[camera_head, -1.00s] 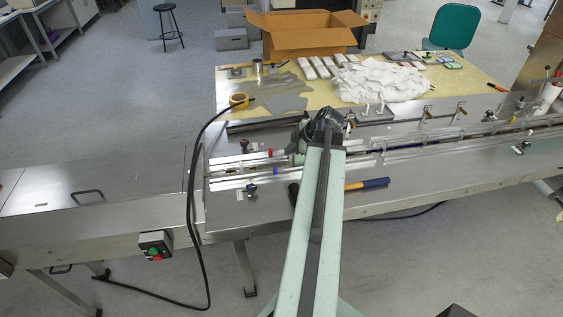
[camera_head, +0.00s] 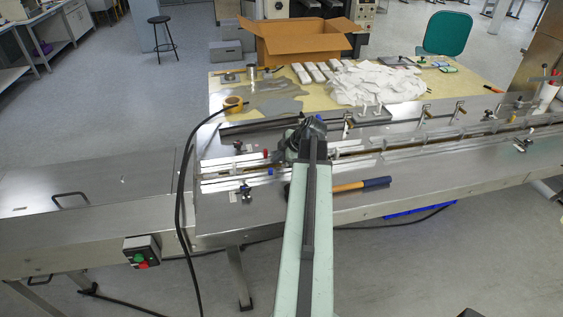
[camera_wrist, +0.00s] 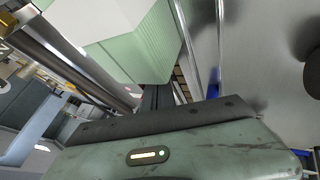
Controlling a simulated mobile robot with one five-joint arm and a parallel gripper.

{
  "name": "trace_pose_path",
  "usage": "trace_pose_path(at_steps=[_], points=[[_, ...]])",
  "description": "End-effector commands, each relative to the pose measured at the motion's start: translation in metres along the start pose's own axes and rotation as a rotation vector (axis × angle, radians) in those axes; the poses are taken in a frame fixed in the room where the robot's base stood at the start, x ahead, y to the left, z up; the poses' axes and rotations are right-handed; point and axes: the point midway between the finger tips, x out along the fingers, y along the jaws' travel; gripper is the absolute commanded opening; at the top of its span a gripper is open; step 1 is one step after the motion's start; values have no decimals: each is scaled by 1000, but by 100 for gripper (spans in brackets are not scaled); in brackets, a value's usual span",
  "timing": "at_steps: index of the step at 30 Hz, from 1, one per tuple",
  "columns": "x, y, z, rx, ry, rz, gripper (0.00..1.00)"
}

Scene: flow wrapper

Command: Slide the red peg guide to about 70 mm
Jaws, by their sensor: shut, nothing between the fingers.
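A small red peg end (camera_head: 266,153) shows on the upper clear rail at the left end of the machine bed, just left of my wrist. A blue peg end (camera_head: 270,171) shows on the lower rail. My gripper is over the rails to the right of the red peg, largely hidden behind my wrist and arm in the head view. In the wrist view its pale green ribbed fingers (camera_wrist: 140,55) are shut with nothing seen held. The red peg cannot be made out in the wrist view. I cannot read any scale mark.
A tool with an orange and blue handle (camera_head: 362,184) lies on the steel bed right of my arm. Clear rails (camera_head: 420,148) run on to the right. White packets (camera_head: 375,82) are piled behind.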

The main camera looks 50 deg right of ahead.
Motion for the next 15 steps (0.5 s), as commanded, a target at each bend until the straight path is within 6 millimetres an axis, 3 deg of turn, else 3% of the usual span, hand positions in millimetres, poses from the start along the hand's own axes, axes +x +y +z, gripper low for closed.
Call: trace_pose_path(at_steps=[15], points=[[6, 12, -1, 0, 1, -1, 0]])
